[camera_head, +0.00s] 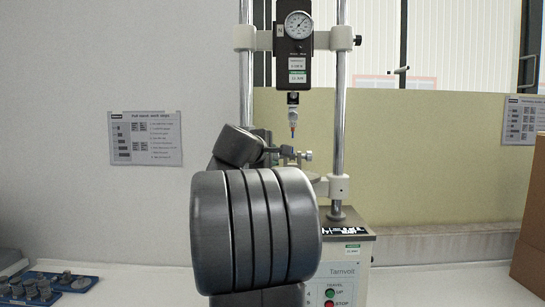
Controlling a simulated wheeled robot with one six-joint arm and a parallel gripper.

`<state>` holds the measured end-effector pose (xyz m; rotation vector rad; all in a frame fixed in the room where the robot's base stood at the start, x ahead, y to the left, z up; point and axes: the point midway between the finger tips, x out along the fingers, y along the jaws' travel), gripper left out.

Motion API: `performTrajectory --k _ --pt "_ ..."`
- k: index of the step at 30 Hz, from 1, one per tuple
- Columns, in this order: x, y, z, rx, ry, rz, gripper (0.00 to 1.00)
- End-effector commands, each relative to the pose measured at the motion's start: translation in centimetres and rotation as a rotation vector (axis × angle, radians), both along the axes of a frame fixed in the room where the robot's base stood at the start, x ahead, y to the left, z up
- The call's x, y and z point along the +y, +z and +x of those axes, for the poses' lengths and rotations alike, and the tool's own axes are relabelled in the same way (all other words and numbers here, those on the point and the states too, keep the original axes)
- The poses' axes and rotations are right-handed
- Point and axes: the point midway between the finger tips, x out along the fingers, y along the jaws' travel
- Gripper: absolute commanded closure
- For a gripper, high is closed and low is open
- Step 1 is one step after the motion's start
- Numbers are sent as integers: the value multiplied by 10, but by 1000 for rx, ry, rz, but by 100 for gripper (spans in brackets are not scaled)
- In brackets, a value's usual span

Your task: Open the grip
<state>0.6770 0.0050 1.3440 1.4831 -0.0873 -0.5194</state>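A Tarnvolt test stand (345,262) stands on the white bench, with two chrome columns (341,100). Under the tip, small metal clamp parts with a knob (307,155) show just past my arm. My own dark grey arm fills the middle and covers the lower left of the stand. My gripper is mostly hidden behind my arm links, near these clamp parts; its fingers cannot be made out, nor whether it touches them.
Green UP (330,292) and red STOP (329,304) buttons are on the stand's front. A blue tray (75,282) with several small metal pieces lies at the lower left. A cardboard box (530,215) stands at the right edge. The bench right of the stand is clear.

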Motion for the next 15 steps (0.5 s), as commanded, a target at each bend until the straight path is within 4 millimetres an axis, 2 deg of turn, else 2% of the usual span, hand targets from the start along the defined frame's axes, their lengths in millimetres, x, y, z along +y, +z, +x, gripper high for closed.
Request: performTrajectory --k 15 --pt "0 -8 -1 -52 0 1 95"
